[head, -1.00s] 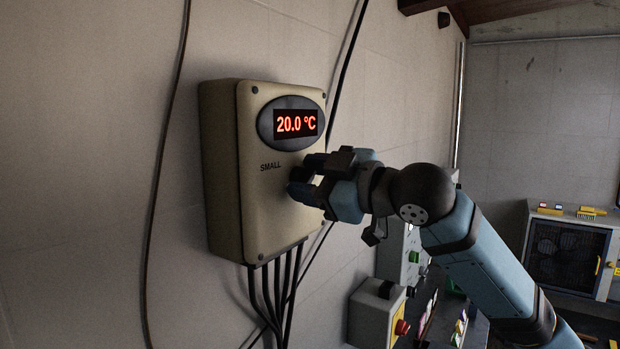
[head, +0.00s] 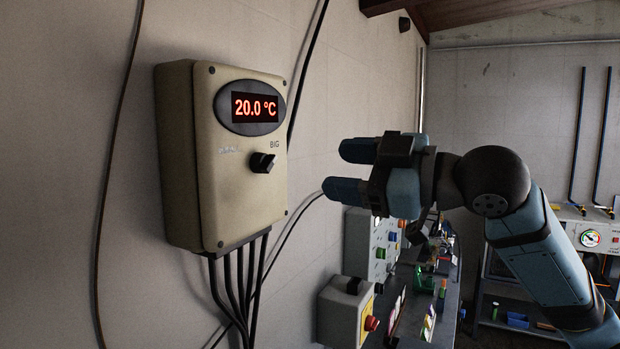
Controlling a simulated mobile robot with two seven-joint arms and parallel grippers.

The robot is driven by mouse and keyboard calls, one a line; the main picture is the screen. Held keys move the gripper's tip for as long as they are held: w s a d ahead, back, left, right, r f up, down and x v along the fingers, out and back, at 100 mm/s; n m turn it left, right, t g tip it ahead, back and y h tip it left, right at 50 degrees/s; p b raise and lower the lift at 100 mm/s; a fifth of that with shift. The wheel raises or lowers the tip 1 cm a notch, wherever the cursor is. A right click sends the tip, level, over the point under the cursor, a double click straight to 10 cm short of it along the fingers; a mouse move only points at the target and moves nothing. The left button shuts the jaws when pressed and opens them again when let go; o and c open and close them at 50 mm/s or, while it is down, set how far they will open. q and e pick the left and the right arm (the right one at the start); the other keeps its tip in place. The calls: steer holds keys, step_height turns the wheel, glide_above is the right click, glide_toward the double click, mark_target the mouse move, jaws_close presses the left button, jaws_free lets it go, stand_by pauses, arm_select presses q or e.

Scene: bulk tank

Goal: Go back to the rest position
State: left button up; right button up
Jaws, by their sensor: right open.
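My right gripper (head: 352,170) is in the middle of the head view, its two fingers spread apart and empty, pointing left. It is clear of the beige control box (head: 235,175) on the wall, to the right of it. The box has a red display (head: 254,107) that reads 20.0 °C. Below the display is a black knob (head: 263,162), with the label BIG above it and a faint label to its left. My left gripper is not in view.
Below my right gripper stand a grey panel with coloured buttons (head: 386,245) and a yellow-fronted box with a red button (head: 371,323). A workbench with small items runs behind them. Black cables (head: 240,290) hang under the control box. A gauge (head: 591,238) is at the right.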

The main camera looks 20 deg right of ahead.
steer(key=shift+v, duration=0.95)
